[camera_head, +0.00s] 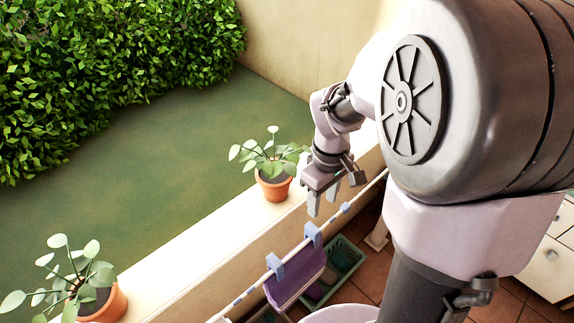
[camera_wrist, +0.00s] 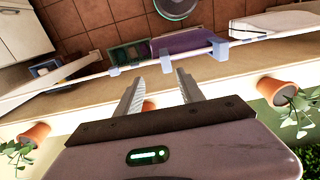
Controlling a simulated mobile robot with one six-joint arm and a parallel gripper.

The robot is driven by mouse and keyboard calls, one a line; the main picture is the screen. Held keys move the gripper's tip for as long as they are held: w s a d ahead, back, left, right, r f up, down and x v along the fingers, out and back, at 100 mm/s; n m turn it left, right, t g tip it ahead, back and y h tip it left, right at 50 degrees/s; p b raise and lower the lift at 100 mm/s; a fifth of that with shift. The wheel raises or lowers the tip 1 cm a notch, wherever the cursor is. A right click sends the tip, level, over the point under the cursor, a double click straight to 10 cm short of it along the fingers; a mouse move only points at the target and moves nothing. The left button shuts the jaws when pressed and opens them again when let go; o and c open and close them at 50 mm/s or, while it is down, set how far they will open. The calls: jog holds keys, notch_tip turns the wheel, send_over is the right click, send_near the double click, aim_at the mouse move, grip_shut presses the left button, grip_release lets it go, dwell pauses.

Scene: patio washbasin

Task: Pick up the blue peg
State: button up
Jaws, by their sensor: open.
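Several blue pegs sit on a pale rail. Two clip a purple cloth: one blue peg (camera_head: 312,235) at its far end and another (camera_head: 276,266) at its near end. A smaller blue piece (camera_head: 346,207), apparently a lone peg, is farther along the rail. The wrist view shows the lone peg (camera_wrist: 113,70) left of the fingers and a cloth peg (camera_wrist: 165,63) just beyond the fingertips. The third peg (camera_wrist: 220,50) is to the right. My gripper (camera_head: 322,203) is open and empty, pointing down near the rail and apart from the pegs; it also shows in the wrist view (camera_wrist: 158,80).
The purple cloth (camera_head: 296,276) hangs from the rail (camera_head: 250,287) beside a low wall (camera_head: 190,262). Potted plants stand on the wall, one pot (camera_head: 274,187) close to my gripper and another (camera_head: 105,303) nearer. A green crate (camera_head: 350,250) lies on the tiled floor.

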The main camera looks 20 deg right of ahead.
aim_at(313, 228)
jog(key=f, duration=0.2)
jog(key=a+f, duration=0.1)
jog(key=f, duration=0.1)
jog(key=a+f, duration=0.1)
jog(key=f, duration=0.2)
jog(key=shift+s+a, duration=0.2)
jog(key=shift+s, duration=0.05)
jog(key=f, duration=0.3)
jog(key=d+f, duration=0.1)
jog(key=shift+w+f, duration=0.3)
jog(key=shift+w+a+f, duration=0.1)
jog(key=shift+a+f, duration=0.05)
jog(key=shift+f, duration=0.2)
jog(key=shift+c, duration=1.3)
grip_shut()
